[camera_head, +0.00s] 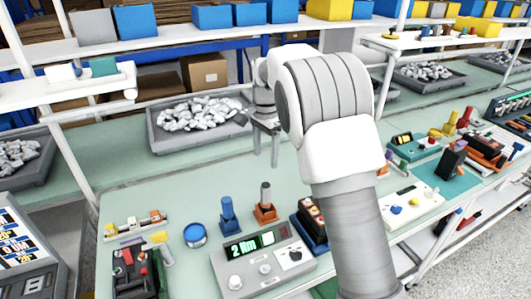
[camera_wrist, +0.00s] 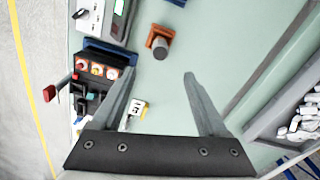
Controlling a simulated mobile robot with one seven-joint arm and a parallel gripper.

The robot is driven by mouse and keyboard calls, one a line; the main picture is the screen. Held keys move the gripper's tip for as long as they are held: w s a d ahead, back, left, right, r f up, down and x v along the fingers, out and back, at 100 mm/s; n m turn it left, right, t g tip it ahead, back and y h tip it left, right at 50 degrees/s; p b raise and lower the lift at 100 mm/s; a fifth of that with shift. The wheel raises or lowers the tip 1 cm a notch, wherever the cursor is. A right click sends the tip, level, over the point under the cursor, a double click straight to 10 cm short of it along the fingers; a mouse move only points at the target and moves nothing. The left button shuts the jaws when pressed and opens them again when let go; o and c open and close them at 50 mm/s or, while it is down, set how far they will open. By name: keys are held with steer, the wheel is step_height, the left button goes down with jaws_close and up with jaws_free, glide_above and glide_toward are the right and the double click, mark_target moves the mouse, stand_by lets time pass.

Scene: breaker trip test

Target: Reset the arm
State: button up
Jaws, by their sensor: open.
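My arm reaches forward over the green workbench (camera_head: 180,180). My gripper (camera_head: 265,150) is at the back of the bench, pointing down beside a grey tray of pale parts, partly hidden by my own arm. In the wrist view my gripper (camera_wrist: 160,76) shows two spread fingers with nothing between the tips. A small white and yellow tag (camera_wrist: 137,108) shows between the fingers, lower down.
A grey box with a green display (camera_head: 262,262), a blue holder (camera_head: 228,215) and an orange holder (camera_head: 265,205) stand at the front. The grey tray (camera_head: 158,144) stands behind. Shelf posts and a shelf with bins (camera_head: 210,17) rise beyond. Bare bench lies left of centre.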

steer(key=s+d+r+n+t, duration=0.3)
steer(key=s+d+r+n, duration=0.35)
steer(key=s+r, duration=0.75)
steer(key=s+d+f+n+t, duration=0.1)
steer(key=s+d+n, duration=0.1)
steer(key=s, duration=0.8)
steer(key=s+d+f+n+t, duration=0.1)
steer(key=s+d+f+n, duration=0.1)
steer(key=s, duration=0.8)
steer(key=shift+d+f+t, duration=0.2)
steer(key=shift+d+t, duration=0.1)
steer(key=shift+d, duration=0.3)
